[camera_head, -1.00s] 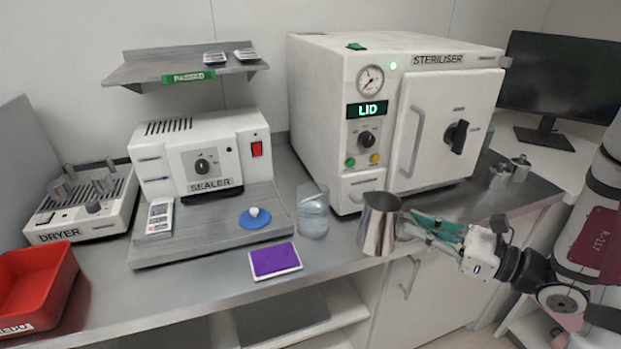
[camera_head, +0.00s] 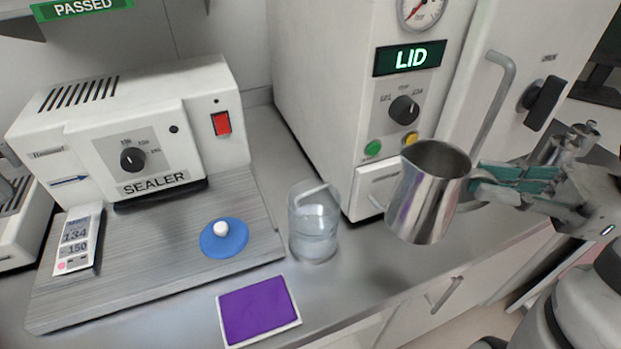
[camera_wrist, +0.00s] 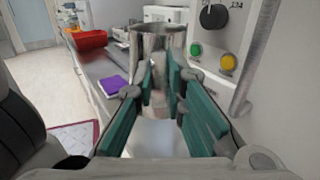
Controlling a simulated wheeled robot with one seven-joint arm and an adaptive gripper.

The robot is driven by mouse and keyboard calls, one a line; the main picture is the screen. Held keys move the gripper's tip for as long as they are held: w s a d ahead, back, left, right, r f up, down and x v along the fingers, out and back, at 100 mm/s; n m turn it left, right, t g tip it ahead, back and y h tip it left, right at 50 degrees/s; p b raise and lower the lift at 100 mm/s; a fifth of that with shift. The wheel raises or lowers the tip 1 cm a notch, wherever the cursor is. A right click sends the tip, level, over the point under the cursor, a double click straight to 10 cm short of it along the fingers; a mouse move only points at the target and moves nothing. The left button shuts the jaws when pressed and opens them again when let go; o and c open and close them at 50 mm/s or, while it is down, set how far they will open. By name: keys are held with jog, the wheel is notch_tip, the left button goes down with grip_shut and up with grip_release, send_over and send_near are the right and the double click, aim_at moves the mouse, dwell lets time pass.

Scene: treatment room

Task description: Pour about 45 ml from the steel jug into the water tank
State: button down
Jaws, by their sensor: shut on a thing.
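The steel jug (camera_head: 425,205) is held in the air above the counter's front edge, close to upright, its open mouth facing up. My gripper (camera_head: 476,187) is shut on its right side with green fingers. In the wrist view the jug (camera_wrist: 155,48) stands between the green fingers (camera_wrist: 160,88). A clear round container (camera_head: 314,240) stands on the counter left of the jug, apart from it. It is open at the top and seems partly full of clear liquid; it appears to be the water tank. The liquid level inside the jug cannot be seen.
The steriliser (camera_head: 340,90) stands behind the jug, its display reading LID. A blue disc with a white knob (camera_head: 222,240) lies on the sealer's board (camera_head: 140,285). A purple pad (camera_head: 260,312) lies at the counter's front. Small metal pots (camera_head: 560,150) stand behind my gripper.

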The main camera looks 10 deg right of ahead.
aim_at(402, 153)
jog(key=shift+a+r, duration=0.1)
jog(key=shift+r, duration=0.05)
